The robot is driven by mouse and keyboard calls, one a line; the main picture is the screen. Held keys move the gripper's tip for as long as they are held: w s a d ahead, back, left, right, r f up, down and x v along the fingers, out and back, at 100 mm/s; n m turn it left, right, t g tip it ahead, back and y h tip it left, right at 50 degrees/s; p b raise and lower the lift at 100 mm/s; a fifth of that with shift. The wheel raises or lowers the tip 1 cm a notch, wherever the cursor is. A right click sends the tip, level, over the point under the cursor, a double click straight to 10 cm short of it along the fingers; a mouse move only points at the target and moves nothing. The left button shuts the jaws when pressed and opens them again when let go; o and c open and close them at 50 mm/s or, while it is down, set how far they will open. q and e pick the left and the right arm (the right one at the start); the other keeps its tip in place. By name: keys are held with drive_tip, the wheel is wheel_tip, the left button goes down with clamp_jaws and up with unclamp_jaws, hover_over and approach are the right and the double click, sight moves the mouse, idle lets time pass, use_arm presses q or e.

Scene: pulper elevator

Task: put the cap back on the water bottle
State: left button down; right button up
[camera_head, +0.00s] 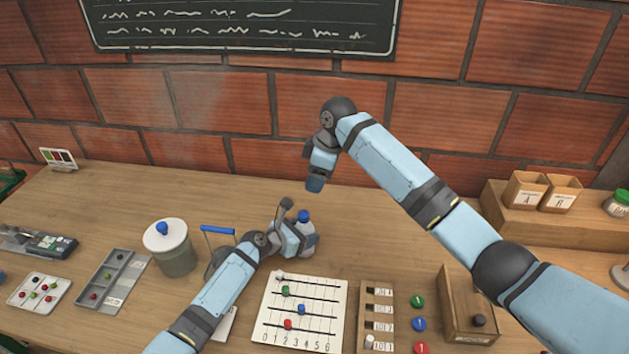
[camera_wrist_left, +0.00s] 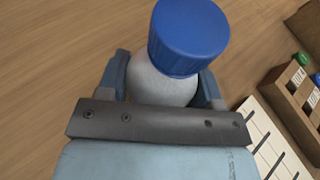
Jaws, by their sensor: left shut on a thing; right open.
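The white water bottle (camera_head: 307,241) stands on the table in front of the brick wall. My left gripper (camera_head: 293,232) is shut around its body, one finger on each side in the left wrist view (camera_wrist_left: 165,85). The blue cap (camera_head: 304,215) is on top of the bottle. It fills the upper middle of the left wrist view (camera_wrist_left: 188,37), over the bottle's mouth. I cannot tell whether it is screwed down. My right gripper (camera_head: 315,182) is open and empty, raised above and behind the bottle and apart from the cap.
A bead board (camera_head: 300,332) and a slotted wooden rack (camera_head: 377,300) lie in front. A lidded jar (camera_head: 172,250) and a blue-handled item (camera_head: 217,230) stand left. A wooden step with boxes (camera_head: 560,232) is at right. The table behind the bottle is fairly clear.

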use_arm(q)
drive_tip(key=shift+c, duration=0.9)
unclamp_jaws()
drive_tip(key=shift+a, duration=0.1)
drive_tip(key=p+v, duration=0.1)
drive_tip(key=v, duration=0.6)
drive_tip(key=shift+s+a, duration=0.1)
drive_tip(key=shift+s, duration=0.15)
